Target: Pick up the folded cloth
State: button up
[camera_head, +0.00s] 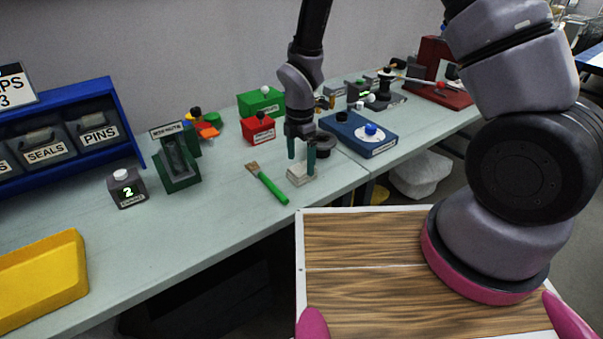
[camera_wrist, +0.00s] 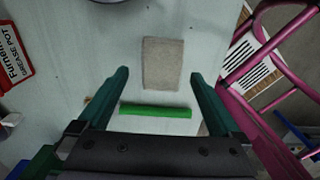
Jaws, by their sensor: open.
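The folded cloth (camera_head: 302,176) is a small beige-grey pad lying flat on the pale bench, near its front edge. In the wrist view the cloth (camera_wrist: 162,63) is a plain grey-brown rectangle beyond the green handle. My gripper (camera_head: 301,164) points down over the cloth with its two teal fingers apart. In the wrist view the gripper (camera_wrist: 159,76) has nothing between its fingers, and its tips appear on either side of the cloth's near part. The head view does not clearly show how high the tips are above it.
A brush with a green handle (camera_head: 271,187) lies just left of the cloth. A red box (camera_head: 258,130), a green box (camera_head: 261,102) and a blue block with a dial (camera_head: 358,135) stand behind. A yellow tray (camera_head: 40,281) is at the left.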

aim_at(301, 168)
notch_tip(301, 168, down, 4)
jog(key=shift+d+r, duration=0.15)
jog(key=shift+r, duration=0.05)
jog(key=c, duration=1.4)
notch_tip(301, 168, up, 10)
jog(key=shift+r, duration=0.1)
